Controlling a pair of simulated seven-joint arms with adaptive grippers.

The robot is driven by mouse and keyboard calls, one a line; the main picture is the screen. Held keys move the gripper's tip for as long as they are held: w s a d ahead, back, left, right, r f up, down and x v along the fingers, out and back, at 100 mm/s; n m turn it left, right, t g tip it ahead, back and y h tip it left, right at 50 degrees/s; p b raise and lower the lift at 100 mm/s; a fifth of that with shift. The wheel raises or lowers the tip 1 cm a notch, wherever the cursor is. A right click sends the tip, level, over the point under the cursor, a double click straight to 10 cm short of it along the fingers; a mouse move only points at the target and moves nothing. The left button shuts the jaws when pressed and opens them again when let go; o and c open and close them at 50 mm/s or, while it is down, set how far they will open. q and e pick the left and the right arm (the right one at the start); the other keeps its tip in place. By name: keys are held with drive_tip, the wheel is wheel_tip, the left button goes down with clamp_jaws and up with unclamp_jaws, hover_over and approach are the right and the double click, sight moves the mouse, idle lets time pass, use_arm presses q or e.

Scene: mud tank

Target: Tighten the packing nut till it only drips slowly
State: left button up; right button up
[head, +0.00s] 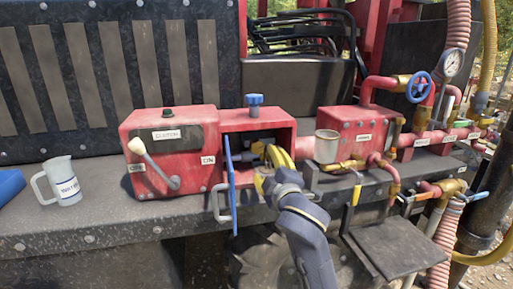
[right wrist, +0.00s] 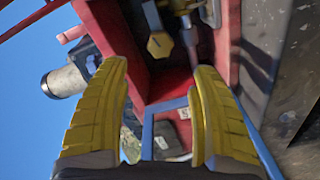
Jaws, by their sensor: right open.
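A brass hex nut (right wrist: 160,45), which looks like the packing nut, sits on a shaft inside the open red box (right wrist: 115,35). My right gripper (right wrist: 160,75) has its yellow fingers spread, with the nut ahead of the gap between them and apart from both. In the head view my right gripper (head: 279,157) reaches into the front opening of the red box (head: 230,118), hiding most of the inside. I cannot make out the nut or any drip clearly there. My left gripper is not in view.
A blue-edged door (head: 232,190) stands open just left of my right gripper. A blue knob (head: 254,100) tops the box. A beige cup (head: 326,146) stands to the right, near pipes and a gauge (head: 452,62). A white jug (head: 62,182) stands at left.

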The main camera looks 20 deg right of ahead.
sight(258, 148)
drive_tip(key=w, duration=1.3)
drive_tip(key=shift+w+d, duration=0.25)
drive_tip(key=shift+d, duration=0.05)
drive_tip(key=shift+o, duration=0.2)
drive_tip(key=c, duration=1.4)
